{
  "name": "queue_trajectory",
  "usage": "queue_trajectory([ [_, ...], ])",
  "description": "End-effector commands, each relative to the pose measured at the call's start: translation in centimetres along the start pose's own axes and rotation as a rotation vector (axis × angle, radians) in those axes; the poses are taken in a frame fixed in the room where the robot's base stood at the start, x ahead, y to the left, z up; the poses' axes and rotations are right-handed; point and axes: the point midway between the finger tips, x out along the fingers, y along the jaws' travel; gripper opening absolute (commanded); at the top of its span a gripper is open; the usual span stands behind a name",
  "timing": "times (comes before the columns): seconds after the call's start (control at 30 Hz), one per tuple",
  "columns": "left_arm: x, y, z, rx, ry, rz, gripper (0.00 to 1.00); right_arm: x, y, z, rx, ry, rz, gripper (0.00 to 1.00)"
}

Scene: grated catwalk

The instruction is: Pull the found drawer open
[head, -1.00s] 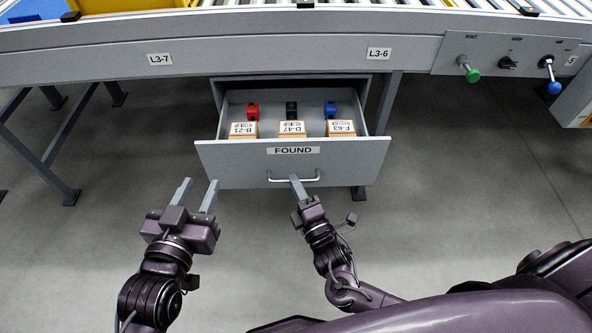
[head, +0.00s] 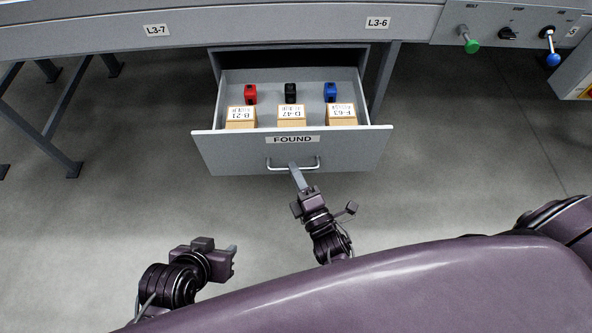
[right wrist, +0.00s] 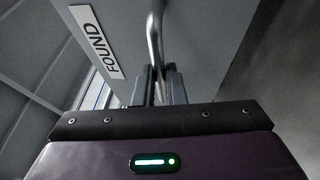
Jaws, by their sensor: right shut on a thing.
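The grey drawer labelled FOUND (head: 230,152) is pulled out under the conveyor frame. Its inside shows. My right gripper (head: 293,167) is shut on the metal drawer handle (head: 315,164). The right wrist view shows the handle bar (right wrist: 153,35) running between the gripper fingers (right wrist: 160,84), beside the FOUND label (right wrist: 97,42). My left gripper (head: 232,256) is low, left of the drawer and apart from it. It is seen nearly side-on, so its finger gap cannot be made out.
In the drawer are three tan boxes labelled B-21 (head: 241,117), D-47 (head: 291,117) and F-63 (head: 341,115). Behind them are red (head: 250,94), black (head: 291,93) and blue (head: 330,92) items. Metal legs (head: 50,140) stand left. The floor before the drawer is clear.

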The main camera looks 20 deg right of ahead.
Motion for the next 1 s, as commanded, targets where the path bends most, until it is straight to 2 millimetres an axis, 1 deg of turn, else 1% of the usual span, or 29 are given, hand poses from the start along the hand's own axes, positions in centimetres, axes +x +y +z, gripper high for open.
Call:
queue_trajectory([
  [0.17,0.0,0.0,0.0,0.000,0.000,0.000,0.36,-0.1,-0.1,0.0,0.000,0.001,-0.002,0.00],
  [0.2,0.0,0.0,0.0,0.000,0.001,0.000,0.36,-0.1,-0.1,0.0,0.000,0.001,-0.002,0.13],
  [0.33,0.0,0.0,0.0,0.000,0.001,-0.001,0.36,0.0,-0.1,0.0,0.000,0.000,-0.002,0.30],
  [0.37,0.0,0.0,0.0,0.000,0.001,-0.001,0.36,0.0,-0.1,0.0,0.000,0.000,-0.002,0.32],
  [0.67,0.0,0.0,-0.1,0.000,0.002,-0.001,0.36,-0.2,0.0,0.0,0.000,0.001,-0.002,0.32],
  [0.77,-0.2,-0.1,-0.1,-0.001,-0.003,-0.002,0.36,-1.3,-0.1,0.0,0.001,0.001,-0.004,0.32],
  [1.0,-0.5,-0.5,0.4,-0.008,-0.045,-0.011,0.36,-5.4,0.0,0.0,0.000,0.000,-0.006,0.32],
])
